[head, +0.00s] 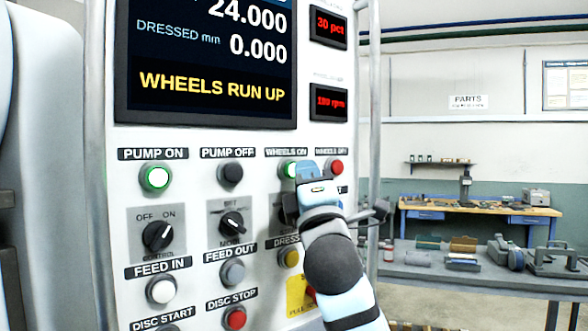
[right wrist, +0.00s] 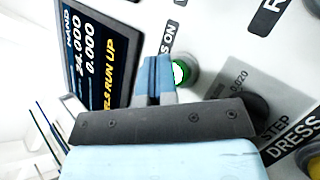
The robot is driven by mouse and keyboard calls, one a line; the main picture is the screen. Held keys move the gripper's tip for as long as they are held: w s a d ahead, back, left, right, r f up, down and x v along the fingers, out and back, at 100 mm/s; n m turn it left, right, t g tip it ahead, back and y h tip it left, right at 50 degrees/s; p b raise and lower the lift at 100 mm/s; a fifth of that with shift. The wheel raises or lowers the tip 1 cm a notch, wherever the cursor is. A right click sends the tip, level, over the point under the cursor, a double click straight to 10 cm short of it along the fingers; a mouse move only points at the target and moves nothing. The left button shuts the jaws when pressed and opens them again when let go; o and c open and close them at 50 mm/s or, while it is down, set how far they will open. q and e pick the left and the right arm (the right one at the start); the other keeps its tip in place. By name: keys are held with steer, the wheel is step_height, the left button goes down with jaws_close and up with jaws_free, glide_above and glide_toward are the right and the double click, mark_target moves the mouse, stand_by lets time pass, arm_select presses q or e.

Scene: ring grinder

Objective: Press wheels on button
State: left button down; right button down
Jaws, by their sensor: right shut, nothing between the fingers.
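The wheels on button (head: 288,170) is lit green below its "WHEELS ON" label, in the upper row of the control panel. My right gripper (head: 312,170) is shut and empty, and its tip is right at this button, covering its right part in the head view. In the right wrist view the green button (right wrist: 181,73) shows just beside the shut fingertips (right wrist: 156,72). I cannot tell whether they touch it. The screen (head: 205,60) reads "WHEELS RUN UP". My left gripper is not in view.
The pump on button (head: 156,177) is lit green, the pump off button (head: 231,173) is dark, and the red wheels off button (head: 336,167) sits just right of my gripper. Knobs and more buttons lie below. A grey table (head: 480,275) with parts stands at right.

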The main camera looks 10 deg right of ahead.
steer(key=shift+s+d, duration=0.2)
steer(key=shift+s, duration=0.3)
steer(key=s, duration=0.1)
steer(key=s+d+p, duration=0.1)
steer(key=s, duration=0.1)
steer(key=s+d+p, duration=0.1)
steer(key=shift+s, duration=0.3)
stand_by(0.5)
